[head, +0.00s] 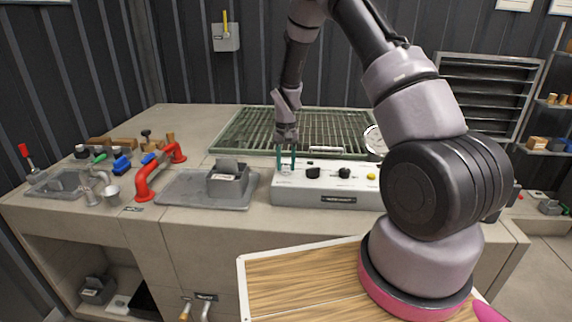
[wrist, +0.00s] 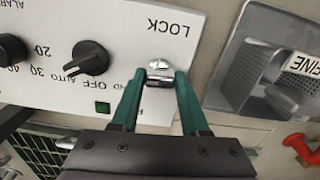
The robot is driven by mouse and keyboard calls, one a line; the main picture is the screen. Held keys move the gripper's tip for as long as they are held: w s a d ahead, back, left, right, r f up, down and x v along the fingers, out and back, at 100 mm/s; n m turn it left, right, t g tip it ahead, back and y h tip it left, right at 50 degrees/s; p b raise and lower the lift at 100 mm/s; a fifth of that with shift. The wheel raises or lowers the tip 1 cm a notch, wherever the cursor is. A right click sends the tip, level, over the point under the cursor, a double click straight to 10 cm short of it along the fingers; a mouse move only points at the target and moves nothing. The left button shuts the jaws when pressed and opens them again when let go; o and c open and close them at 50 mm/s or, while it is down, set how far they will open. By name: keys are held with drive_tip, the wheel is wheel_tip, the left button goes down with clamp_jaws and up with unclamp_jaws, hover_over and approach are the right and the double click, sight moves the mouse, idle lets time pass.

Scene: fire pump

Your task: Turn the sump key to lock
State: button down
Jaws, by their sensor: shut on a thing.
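The sump key (wrist: 160,70) is a small silver piece on the white control panel, just below the printed word LOCK in the wrist view. My gripper (wrist: 160,80) has its green fingers on either side of the key and is shut on it. In the head view my gripper (head: 286,160) reaches down to the left end of the control panel (head: 325,196). The key itself is hidden by the fingers there. In the wrist view the panel (wrist: 125,35) appears upside down. Which way the key points is hard to tell.
Black knobs (wrist: 89,57) sit beside the key on the panel. A grey tray (head: 180,190) with a grey box (head: 228,180) stands to the left. A red pipe handle (head: 150,180) is further left. A green grating (head: 300,130) lies behind.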

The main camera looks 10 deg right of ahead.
sight(286, 164)
drive_tip(key=shift+m, duration=0.6)
drive_tip(key=shift+c, duration=2)
unclamp_jaws()
wheel_tip(286, 164, up, 11)
drive_tip(key=shift+f, duration=0.1)
